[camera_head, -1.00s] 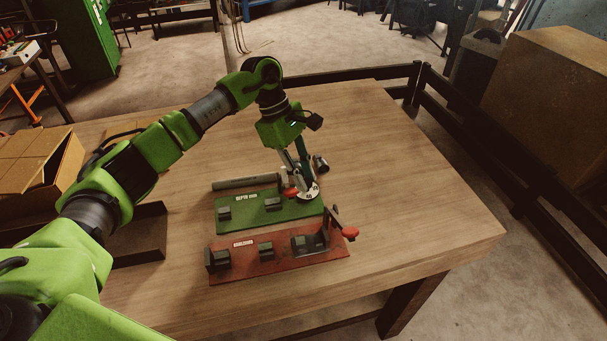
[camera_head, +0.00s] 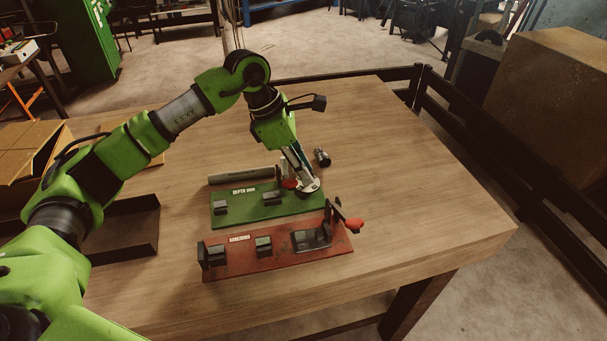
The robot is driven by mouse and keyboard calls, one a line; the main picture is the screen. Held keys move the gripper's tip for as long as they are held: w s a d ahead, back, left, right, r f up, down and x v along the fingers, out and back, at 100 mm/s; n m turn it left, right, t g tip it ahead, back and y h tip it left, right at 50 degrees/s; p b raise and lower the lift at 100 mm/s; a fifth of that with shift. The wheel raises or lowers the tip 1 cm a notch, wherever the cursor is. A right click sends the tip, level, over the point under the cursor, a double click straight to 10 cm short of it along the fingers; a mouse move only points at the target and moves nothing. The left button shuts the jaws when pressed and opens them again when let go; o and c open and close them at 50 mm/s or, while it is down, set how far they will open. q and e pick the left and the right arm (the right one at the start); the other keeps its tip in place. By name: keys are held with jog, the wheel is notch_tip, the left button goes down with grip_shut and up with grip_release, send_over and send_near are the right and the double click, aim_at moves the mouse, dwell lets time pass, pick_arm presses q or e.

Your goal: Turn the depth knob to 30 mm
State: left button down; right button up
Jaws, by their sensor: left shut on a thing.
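The green depth fixture (camera_head: 232,210) lies on the wooden table, with a white label and two small dark blocks on it. A red knob (camera_head: 289,184) and a pale round dial (camera_head: 310,187) sit at its right end. My left gripper (camera_head: 305,178) reaches down from above and is shut at the dial, beside the red knob. The fingers cover the part they hold, and the dial's markings are too small to read. My right gripper is not in view.
A red crimper base (camera_head: 280,262) with a red-tipped lever (camera_head: 354,226) stands just in front. A grey hose (camera_head: 240,176) lies behind the green fixture, and a dark metal fitting (camera_head: 322,157) stands behind the dial. Cardboard boxes (camera_head: 30,150) are at left. The right tabletop is clear.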

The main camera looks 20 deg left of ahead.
pick_arm(q)
jog(key=n+t+b, duration=0.1)
jog(key=n+b, duration=0.1)
jog(key=n, duration=0.1)
jog(key=n+t+y+b, duration=0.1)
jog(key=n+b, duration=0.2)
jog(key=shift+s+d+f+y, duration=0.15)
jog(key=shift+s+y, duration=0.05)
jog(key=shift+y, duration=0.1)
jog(key=shift+d+n+t+y+b, duration=0.15)
jog(key=shift+n+y+b, duration=0.25)
jog(key=shift+n+b, duration=0.55)
jog(key=shift+n+t+y+b, duration=0.15)
jog(key=shift+n+y+b, duration=0.3)
jog(key=shift+n, duration=1)
jog(key=shift+r, duration=0.2)
jog(key=c, duration=1.8)
grip_release()
jog(key=shift+c, duration=0.2)
jog(key=shift+s+r, duration=0.1)
jog(key=shift+r, duration=0.15)
jog(key=v, duration=0.7)
jog(key=shift+r, duration=0.2)
jog(key=shift+s+d, duration=0.1)
jog(key=shift+s, duration=0.05)
